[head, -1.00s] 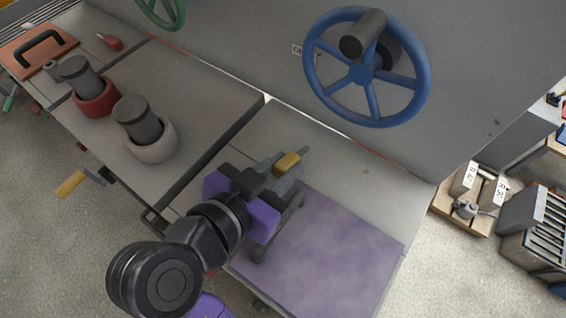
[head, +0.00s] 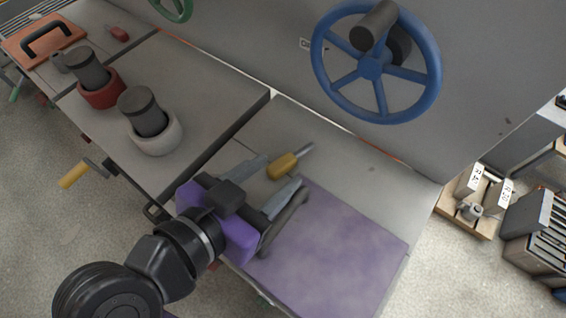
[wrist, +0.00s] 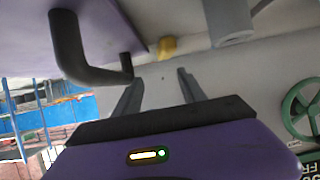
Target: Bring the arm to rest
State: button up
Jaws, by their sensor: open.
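My gripper (head: 268,180) is open and empty above the grey bench top, at the left edge of the purple mat in the head view. Its fingers also show apart in the wrist view (wrist: 160,88). A yellow-handled tool (head: 284,165) with a grey shaft lies just beyond the fingertips, apart from them. Its yellow handle also shows in the wrist view (wrist: 167,47). A dark bar handle (head: 287,220) is close to the right finger; I cannot tell whether they touch. It looms large at left in the wrist view (wrist: 75,50).
A purple mat (head: 335,245) covers the near right bench. A blue handwheel (head: 374,68) projects from the grey wall. Dark cylinders in a red ring (head: 101,95) and a white ring (head: 155,137) stand at left. An orange board (head: 43,41) lies far left.

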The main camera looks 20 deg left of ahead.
jog(key=shift+v, duration=1.45)
